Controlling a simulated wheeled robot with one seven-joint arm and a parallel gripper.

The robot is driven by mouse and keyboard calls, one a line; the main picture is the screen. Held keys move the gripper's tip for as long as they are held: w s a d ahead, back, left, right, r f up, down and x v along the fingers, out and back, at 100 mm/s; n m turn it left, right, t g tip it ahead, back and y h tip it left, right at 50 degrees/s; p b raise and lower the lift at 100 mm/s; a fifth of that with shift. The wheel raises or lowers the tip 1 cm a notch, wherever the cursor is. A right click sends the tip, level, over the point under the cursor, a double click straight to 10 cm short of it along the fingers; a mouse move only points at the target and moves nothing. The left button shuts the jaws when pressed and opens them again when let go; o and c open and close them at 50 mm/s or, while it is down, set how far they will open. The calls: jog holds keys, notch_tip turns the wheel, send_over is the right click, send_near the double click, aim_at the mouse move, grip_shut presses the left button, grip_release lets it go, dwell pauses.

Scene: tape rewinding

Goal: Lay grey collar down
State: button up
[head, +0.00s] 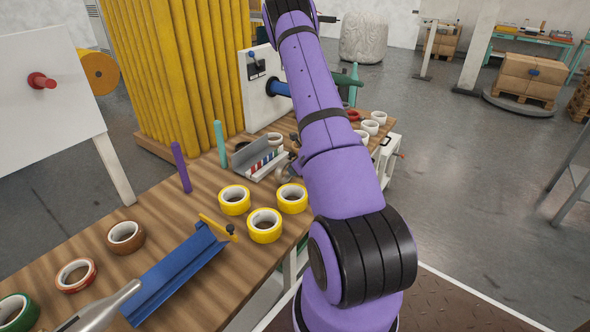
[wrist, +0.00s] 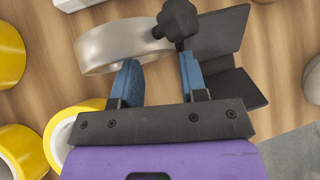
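The grey collar (wrist: 105,48) is a smooth metallic ring with a black knob (wrist: 178,22) at its right end. It lies tilted to the wrist camera over the wooden bench. In the head view, part of the collar (head: 282,173) shows beside my arm, near the tray's end. My gripper (wrist: 158,62) has its two blue fingers apart. The left finger overlaps the collar's near side; the right fingertip is close under the knob. I see no clear grip, and contact is hard to judge. In the head view my arm hides the fingers.
Yellow tape rolls (head: 265,226) stand close to the collar. A grey tray (head: 243,158) with coloured pieces, a teal peg (head: 220,143), a purple peg (head: 181,167) and a blue channel (head: 172,275) are on the bench (head: 205,197). A dark angled plate (wrist: 222,45) is right of the fingers.

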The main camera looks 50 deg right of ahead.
jog(key=v, duration=1.1)
jog(key=w+a+r+n+t+y, duration=0.1)
jog(key=w+a+r+n+y, duration=0.5)
jog(key=a+r, duration=0.6)
jog(key=a+r+n+g+y, duration=0.2)
jog(key=a+r+n+y, duration=0.1)
jog(key=a+r+n, duration=0.95)
jog(key=s+a+r+n+g, duration=0.2)
jog(key=s+a+r+n, duration=0.15)
jog(key=s+a, duration=0.2)
jog(key=s+a+r+n+g, duration=0.2)
jog(key=s+a+r+n, duration=0.15)
jog(key=a, duration=0.35)
jog(key=s+r+n+h, duration=0.2)
jog(key=s+n+h, duration=0.1)
jog(key=s+n, duration=0.2)
jog(key=s+a+r+n+t+h, duration=0.1)
jog(key=s+r+n+h, duration=0.2)
jog(key=s+n, duration=0.2)
jog(key=s, duration=0.2)
jog(key=shift+s+a+r+h, duration=0.25)
jog(key=shift+s+h, duration=0.1)
jog(key=shift+h, duration=0.05)
jog(key=shift+n, duration=0.25)
jog(key=shift+c, duration=0.5)
